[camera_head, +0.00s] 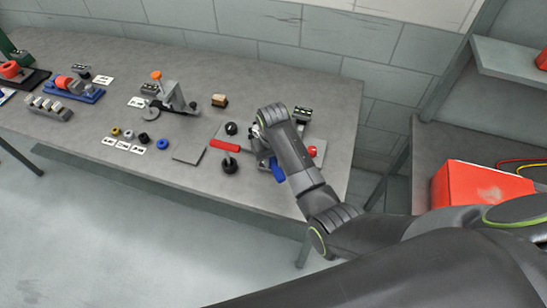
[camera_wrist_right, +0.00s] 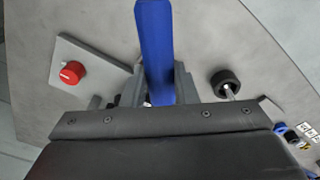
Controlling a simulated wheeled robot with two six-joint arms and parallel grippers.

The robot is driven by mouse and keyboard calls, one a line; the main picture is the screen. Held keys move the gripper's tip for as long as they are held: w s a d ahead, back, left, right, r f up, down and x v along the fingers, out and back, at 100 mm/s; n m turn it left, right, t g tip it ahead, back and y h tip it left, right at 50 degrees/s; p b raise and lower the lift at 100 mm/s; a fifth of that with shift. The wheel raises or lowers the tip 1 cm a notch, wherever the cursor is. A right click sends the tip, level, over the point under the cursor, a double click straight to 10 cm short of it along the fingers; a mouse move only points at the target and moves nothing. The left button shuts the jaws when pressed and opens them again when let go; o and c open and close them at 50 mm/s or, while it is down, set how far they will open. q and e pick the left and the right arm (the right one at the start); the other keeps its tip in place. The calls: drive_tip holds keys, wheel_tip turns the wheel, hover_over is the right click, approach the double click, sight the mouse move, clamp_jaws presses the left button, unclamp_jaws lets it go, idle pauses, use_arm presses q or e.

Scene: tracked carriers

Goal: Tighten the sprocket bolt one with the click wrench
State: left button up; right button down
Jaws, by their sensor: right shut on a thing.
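My right gripper (camera_wrist_right: 160,92) is shut on a blue bar-shaped handle (camera_wrist_right: 155,45), which looks like the click wrench's handle. The handle sticks out past the fingers in the right wrist view. In the head view a bit of the blue handle (camera_head: 278,170) shows beside my right arm over the table's right part; the wrench's head is hidden. I cannot pick out sprocket bolt one for sure; my arm and gripper cover part of the area. My left gripper is not in view.
A red-handled tool (camera_head: 224,146) lies left of my right gripper, near black knobs (camera_head: 229,165). A red button (camera_wrist_right: 73,72) sits on a grey plate (camera_wrist_right: 100,62). A grey bracket with an orange knob (camera_head: 156,75) stands mid-table. A red box (camera_head: 480,185) is at right.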

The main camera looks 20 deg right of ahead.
drive_tip(key=shift+a, duration=0.1)
drive_tip(key=shift+a+m, duration=0.5)
drive_tip(key=shift+a, duration=0.05)
drive_tip(key=shift+d, duration=0.35)
drive_tip(key=shift+r+n, duration=0.15)
drive_tip(key=shift+n, duration=0.15)
drive_tip(key=shift+r, duration=1.7)
drive_tip(key=shift+r, duration=2)
drive_tip(key=shift+d, duration=0.15)
